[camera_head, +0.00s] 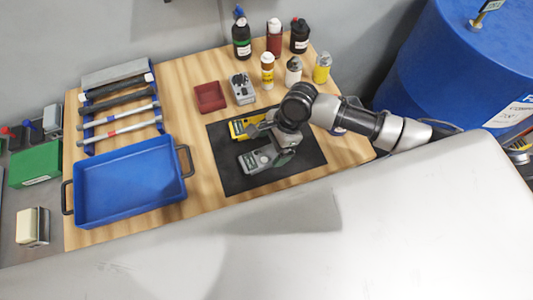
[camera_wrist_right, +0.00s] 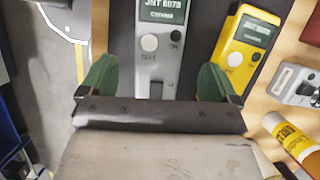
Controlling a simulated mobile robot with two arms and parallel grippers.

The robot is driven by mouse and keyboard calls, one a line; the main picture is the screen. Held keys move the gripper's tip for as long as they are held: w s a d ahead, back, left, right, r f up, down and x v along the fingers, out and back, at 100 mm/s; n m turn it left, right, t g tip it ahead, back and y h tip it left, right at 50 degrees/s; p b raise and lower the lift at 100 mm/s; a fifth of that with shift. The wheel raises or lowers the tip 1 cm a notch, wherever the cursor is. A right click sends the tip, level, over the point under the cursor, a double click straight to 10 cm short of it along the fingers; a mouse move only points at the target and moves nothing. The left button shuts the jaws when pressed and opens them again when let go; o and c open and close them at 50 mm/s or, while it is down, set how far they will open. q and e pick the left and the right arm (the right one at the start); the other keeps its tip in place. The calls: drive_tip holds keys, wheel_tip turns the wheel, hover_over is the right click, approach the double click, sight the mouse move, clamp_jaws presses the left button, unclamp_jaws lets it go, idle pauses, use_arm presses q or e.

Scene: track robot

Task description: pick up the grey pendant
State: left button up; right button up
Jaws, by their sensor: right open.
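The grey pendant (camera_head: 258,160) lies on the black mat (camera_head: 233,182) on the wooden table, with a dark display and a white round button. In the right wrist view the grey pendant (camera_wrist_right: 164,45) is straight ahead, its near end between the green fingertips. My right gripper (camera_head: 272,146) is open over the mat, at the pendant's right end and partly covering it. Its fingers also show in the right wrist view (camera_wrist_right: 157,82), spread on either side of the pendant; I cannot tell whether they touch it. My left gripper is not in view.
A yellow device (camera_head: 240,129) lies beside the pendant on the mat. A second grey device (camera_head: 241,88) and a red tray (camera_head: 209,97) lie behind. Several bottles (camera_head: 267,72) stand at the back. A blue tray (camera_head: 130,190) is at left, a blue drum (camera_head: 445,65) at right.

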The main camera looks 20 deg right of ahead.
sight(267, 154)
drive_tip(key=x, duration=0.3)
drive_tip(key=shift+s+f+p, duration=0.1)
drive_tip(key=shift+f+p, duration=0.25)
drive_tip(key=shift+a+f, duration=0.2)
drive_tip(key=shift+f, duration=0.2)
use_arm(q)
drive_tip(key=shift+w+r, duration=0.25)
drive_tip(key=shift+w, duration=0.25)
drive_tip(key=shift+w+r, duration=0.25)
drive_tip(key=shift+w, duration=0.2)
use_arm(e)
drive_tip(key=c, duration=1.2)
drive_tip(key=shift+o, duration=0.2)
